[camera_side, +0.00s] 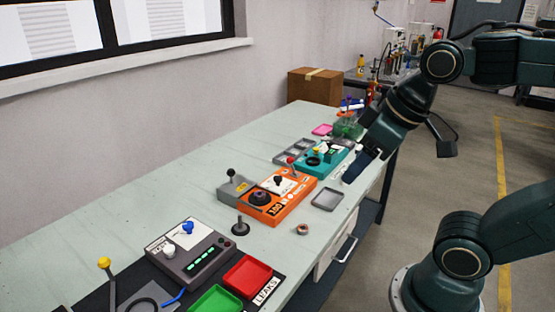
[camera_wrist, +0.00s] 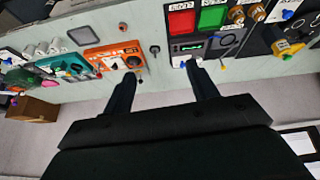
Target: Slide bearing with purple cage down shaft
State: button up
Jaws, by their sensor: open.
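A small copper-brown ring (camera_side: 302,229) lies on the bench near its front edge in the side view. It may be the bearing, but I cannot make out a purple cage. A short dark upright shaft on a round base (camera_side: 240,227) stands to its left, with nothing visibly around it. The shaft (camera_wrist: 155,50) also shows in the wrist view, between the finger directions. My gripper (camera_side: 357,168) is above the bench's right side, apart from ring and shaft. In the wrist view my gripper (camera_wrist: 160,70) is open and empty, its two dark fingers spread wide.
An orange unit (camera_side: 283,200) with a black knob sits behind the ring, and a grey empty tray (camera_side: 327,199) lies to its right. A teal unit (camera_side: 320,160) is farther back. A grey panel (camera_side: 190,253) and red tray (camera_side: 247,274) are nearer. Bench around the ring is clear.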

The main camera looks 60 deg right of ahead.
jog(key=w+d+r+n+g, duration=0.1)
jog(key=w+n, duration=0.1)
jog(key=w, duration=0.3)
jog(key=w+d+r+n, duration=0.1)
jog(key=w+r+n, duration=0.1)
jog(key=w, duration=0.3)
jog(key=n+g, duration=0.4)
jog(key=n, duration=0.9)
send_over(260, 196)
jog(key=d, duration=0.1)
notch_tip(260, 196, down, 20)
jog(key=shift+w+d+f, duration=0.25)
jog(key=shift+w+f, duration=0.1)
jog(key=shift+w, duration=0.25)
jog(key=shift+f, duration=4.3)
jog(key=shift+f, duration=0.15)
